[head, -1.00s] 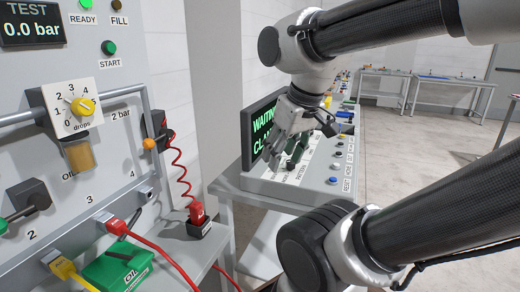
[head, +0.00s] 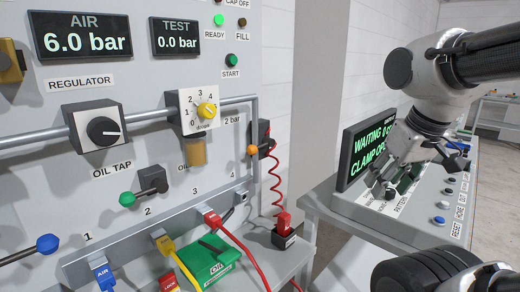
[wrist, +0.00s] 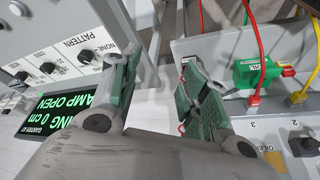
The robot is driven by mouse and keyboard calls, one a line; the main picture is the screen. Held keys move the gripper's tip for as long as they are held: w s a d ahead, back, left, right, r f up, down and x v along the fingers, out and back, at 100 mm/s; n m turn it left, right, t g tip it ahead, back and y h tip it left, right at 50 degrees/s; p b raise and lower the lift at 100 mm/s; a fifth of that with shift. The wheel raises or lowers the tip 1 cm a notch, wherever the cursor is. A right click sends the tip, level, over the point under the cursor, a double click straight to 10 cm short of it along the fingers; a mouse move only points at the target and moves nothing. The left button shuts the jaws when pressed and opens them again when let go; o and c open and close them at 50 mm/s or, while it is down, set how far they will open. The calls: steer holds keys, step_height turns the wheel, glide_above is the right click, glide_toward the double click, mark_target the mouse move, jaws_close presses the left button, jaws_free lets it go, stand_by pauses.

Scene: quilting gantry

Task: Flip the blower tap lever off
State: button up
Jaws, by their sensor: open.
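A tap lever with an orange ball knob (head: 253,150) sits on a dark block at the right edge of the grey panel, above a red coiled hose (head: 274,185). It has no label I can read, so I cannot be sure it is the blower tap. The hose runs down to a red-handled piece in a black holder (head: 284,236). My gripper (head: 418,165) is open and empty, well right of this lever, in front of the clamp display. In the wrist view its two fingers (wrist: 157,80) stand apart with nothing between them.
A green-knobbed oil tap lever (head: 128,199) and a blue-knobbed lever (head: 47,243) sit further left on the panel. A green oil box (head: 215,262) and red and yellow hoses lie below. The sloped console (head: 430,222) stands right, across a gap.

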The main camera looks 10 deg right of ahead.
steer(key=shift+w+d+f, duration=0.1)
steer(key=shift+f, duration=0.35)
steer(key=c, duration=0.6)
steer(key=shift+m+g+y, duration=0.5)
steer(key=shift+m+g, duration=0.1)
steer(key=shift+g, duration=0.2)
steer(key=w, duration=0.2)
steer(key=w+r, duration=0.1)
steer(key=w, duration=0.2)
steer(key=w+a, duration=0.1)
steer(key=w, duration=0.1)
steer(key=shift+w+r, duration=0.2)
steer(key=shift+w, duration=0.2)
jaws_close()
steer(key=w+a+r+n+y, duration=0.1)
steer(key=w+a+r+y, duration=0.15)
steer(key=w, duration=0.45)
steer(key=w+a+r+y, duration=0.1)
steer(key=w+a+r, duration=0.15)
steer(key=w, duration=0.35)
steer(key=w+a+r+n+y, duration=0.4)
steer(key=w+a+r+n, duration=0.1)
steer(key=w+a+r, duration=0.1)
step_height(320, 180, up, 2)
steer(key=shift+a+t, duration=0.3)
steer(key=shift+a, duration=0.35)
